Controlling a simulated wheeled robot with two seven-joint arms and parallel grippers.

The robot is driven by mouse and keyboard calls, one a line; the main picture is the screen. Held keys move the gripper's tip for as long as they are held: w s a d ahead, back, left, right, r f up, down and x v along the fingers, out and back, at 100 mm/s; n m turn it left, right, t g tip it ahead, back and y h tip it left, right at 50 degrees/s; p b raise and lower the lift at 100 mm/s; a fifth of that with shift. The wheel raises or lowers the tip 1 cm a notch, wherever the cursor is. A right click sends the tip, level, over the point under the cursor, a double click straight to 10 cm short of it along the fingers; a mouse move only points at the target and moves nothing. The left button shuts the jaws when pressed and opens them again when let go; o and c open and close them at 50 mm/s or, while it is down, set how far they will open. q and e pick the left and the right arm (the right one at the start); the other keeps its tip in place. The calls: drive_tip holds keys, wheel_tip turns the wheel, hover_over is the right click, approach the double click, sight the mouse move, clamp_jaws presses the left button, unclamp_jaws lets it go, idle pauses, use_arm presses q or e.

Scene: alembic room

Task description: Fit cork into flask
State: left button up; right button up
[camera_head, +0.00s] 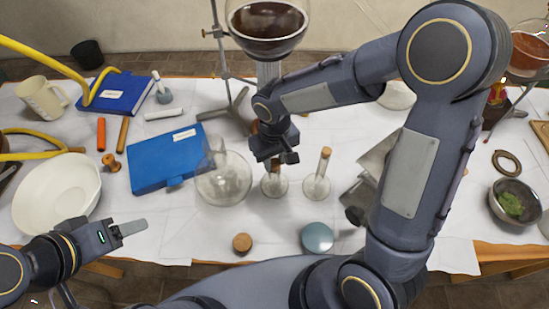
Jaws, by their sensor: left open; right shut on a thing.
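My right gripper (279,158) points down over a small glass flask (274,187) and is shut on a brown cork (275,166) at the flask's mouth. The fingers partly hide it, so I cannot tell how deep the cork sits. A second small flask (316,187) stands to the right, with a cork (325,153) at its neck. A large round flask (223,182) stands to the left. A wide loose cork (242,243) stands near the front edge. My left gripper (134,230) is open and empty at the lower left.
A white bowl (57,194) and blue books (166,158) are on the left. A round blue-green object (317,237) is near the front edge. A stand holds a dark-filled flask (267,28) behind my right gripper. A bowl of herbs (514,202) is far right.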

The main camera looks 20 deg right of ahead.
sight(275, 163)
drive_tip(key=shift+f, duration=0.1)
idle(0.6)
drive_tip(key=o, duration=1.4)
drive_tip(key=shift+c, duration=0.2)
drive_tip(key=shift+r+p, duration=2.45)
drive_tip(key=shift+r, duration=1.1)
